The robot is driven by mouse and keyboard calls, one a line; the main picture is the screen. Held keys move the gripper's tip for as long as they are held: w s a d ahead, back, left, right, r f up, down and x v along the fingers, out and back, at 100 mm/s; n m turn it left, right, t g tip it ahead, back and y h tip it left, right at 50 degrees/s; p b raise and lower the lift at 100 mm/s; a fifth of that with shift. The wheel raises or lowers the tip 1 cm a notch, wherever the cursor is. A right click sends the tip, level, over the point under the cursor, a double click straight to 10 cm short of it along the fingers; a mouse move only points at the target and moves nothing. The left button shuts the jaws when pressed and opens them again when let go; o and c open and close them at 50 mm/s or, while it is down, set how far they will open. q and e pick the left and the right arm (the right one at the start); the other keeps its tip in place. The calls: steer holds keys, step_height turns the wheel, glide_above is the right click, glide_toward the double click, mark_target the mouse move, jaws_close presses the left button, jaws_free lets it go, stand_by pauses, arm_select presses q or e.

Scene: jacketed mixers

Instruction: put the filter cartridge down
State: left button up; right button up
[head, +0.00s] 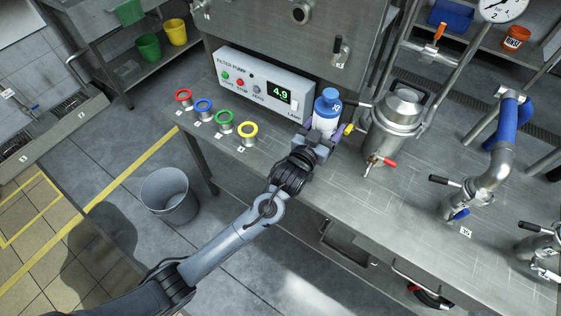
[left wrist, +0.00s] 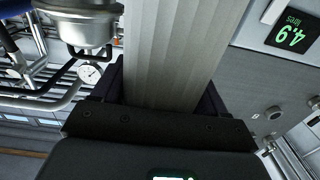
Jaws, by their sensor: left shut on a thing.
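My left gripper (head: 321,137) is over the steel bench's front part, beside the filter pump box. It is shut on the filter cartridge, a pale ribbed cylinder (left wrist: 180,55) that fills the space between its dark fingers in the left wrist view. In the head view the cartridge (head: 325,109) shows as a white body with a blue top, upright above the gripper. Its lower end is hidden by the gripper, so I cannot tell whether it touches the bench. My right gripper is not in view.
The filter pump box (head: 262,85) reads 4.9. A steel vessel (head: 396,112) with a red-handled valve stands close right. The bench (head: 305,182) is clear in front.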

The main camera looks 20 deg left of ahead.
arm_select(q)
steer(key=w+a+f+b, duration=0.1)
steer(key=a+f+b, duration=0.1)
steer(key=a+f, duration=0.8)
stand_by(0.6)
steer(key=shift+w+f, duration=0.1)
steer(key=shift+f, duration=0.1)
steer(key=o, duration=1.2)
steer(key=shift+f, duration=0.1)
